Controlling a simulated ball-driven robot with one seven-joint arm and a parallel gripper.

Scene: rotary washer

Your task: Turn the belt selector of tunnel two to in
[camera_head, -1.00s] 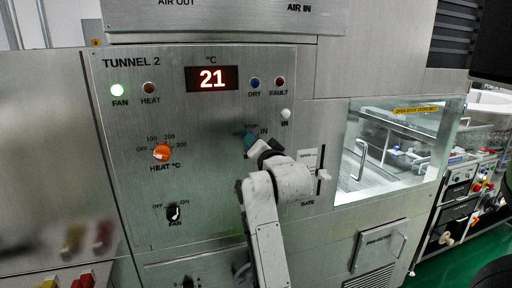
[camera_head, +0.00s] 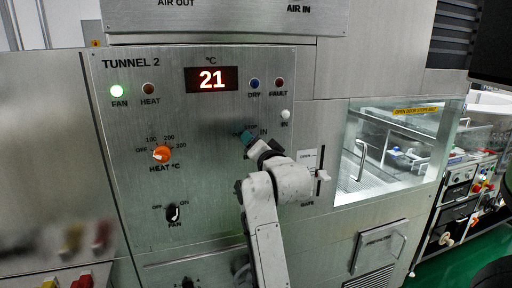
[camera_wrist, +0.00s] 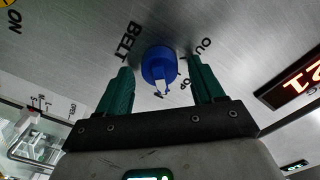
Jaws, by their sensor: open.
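The belt selector (camera_wrist: 159,65) is a round blue knob on the steel panel, with the word BELT printed beside it in the wrist view. Part of OUT shows on its other side, and further lettering is partly covered. A pale mark shows at the knob's lower edge, but I cannot tell its exact setting. My gripper (camera_wrist: 161,72) is open, with one green finger on each side of the knob and visible gaps between. In the head view my gripper (camera_head: 247,138) is at the panel by the STOP and IN lettering and hides the knob.
The TUNNEL 2 panel (camera_head: 215,190) also carries an orange heat knob (camera_head: 162,154), a black fan switch (camera_head: 173,213) and a lit display (camera_head: 212,79). A white lamp (camera_head: 285,114) marked IN is up right of my gripper. The gate slider (camera_head: 320,175) is right of my wrist.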

